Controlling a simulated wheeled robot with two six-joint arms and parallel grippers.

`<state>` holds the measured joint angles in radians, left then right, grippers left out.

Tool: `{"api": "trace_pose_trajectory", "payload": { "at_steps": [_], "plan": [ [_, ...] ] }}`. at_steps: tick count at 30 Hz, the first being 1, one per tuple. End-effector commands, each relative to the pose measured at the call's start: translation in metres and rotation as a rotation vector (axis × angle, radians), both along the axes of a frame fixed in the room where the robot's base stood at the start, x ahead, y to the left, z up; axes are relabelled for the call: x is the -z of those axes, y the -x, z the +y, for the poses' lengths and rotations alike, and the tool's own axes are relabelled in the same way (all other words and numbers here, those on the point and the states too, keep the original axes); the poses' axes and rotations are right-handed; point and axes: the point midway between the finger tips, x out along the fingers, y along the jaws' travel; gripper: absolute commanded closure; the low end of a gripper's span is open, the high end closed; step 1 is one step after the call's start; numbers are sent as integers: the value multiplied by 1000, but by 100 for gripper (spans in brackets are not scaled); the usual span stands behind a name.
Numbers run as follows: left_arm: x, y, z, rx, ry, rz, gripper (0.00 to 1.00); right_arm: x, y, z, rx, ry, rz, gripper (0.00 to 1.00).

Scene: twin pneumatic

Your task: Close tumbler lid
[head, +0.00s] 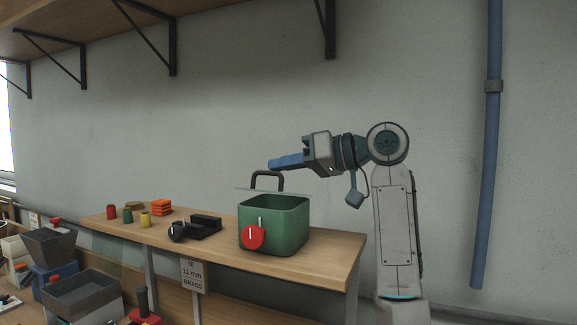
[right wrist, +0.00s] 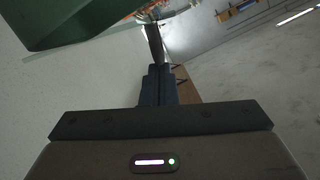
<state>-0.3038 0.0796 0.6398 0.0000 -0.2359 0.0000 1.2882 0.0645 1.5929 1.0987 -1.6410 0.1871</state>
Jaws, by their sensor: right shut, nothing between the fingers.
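The tumbler is a green open-topped box (head: 285,232) on the wooden table, with a red round knob (head: 253,237) on its front. A thin pale lid, seen nearly edge-on, shows just above the box's back rim with a dark arched handle (head: 267,174) on it. The box's inside shows, so the lid is apart from the front rim. My right gripper (head: 272,163) is shut and empty, its blue fingers pointing left just above the handle. In the right wrist view its fingers (right wrist: 157,85) are together, and a green surface (right wrist: 75,20) fills the upper left. My left gripper is not seen.
On the table (head: 320,262), left of the tumbler, are a black block (head: 206,222), orange stacked pieces (head: 160,207) and small red, green and yellow cylinders (head: 127,216). Grey bins (head: 82,296) stand lower left. A shelf (head: 60,30) hangs above; a blue pipe (head: 487,150) runs down the wall.

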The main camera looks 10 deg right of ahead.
Motion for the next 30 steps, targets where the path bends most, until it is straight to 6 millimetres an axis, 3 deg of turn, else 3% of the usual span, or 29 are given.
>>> {"api": "trace_pose_trajectory", "payload": {
  "at_steps": [5, 12, 30],
  "plan": [
    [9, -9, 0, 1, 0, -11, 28, 12, 6, 4, -1, 61, -92, 100],
    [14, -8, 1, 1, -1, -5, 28, 20, 9, 7, -1, 58, -87, 100],
    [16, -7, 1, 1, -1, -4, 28, 22, 10, 7, 0, 57, -85, 100]
  ]
}}
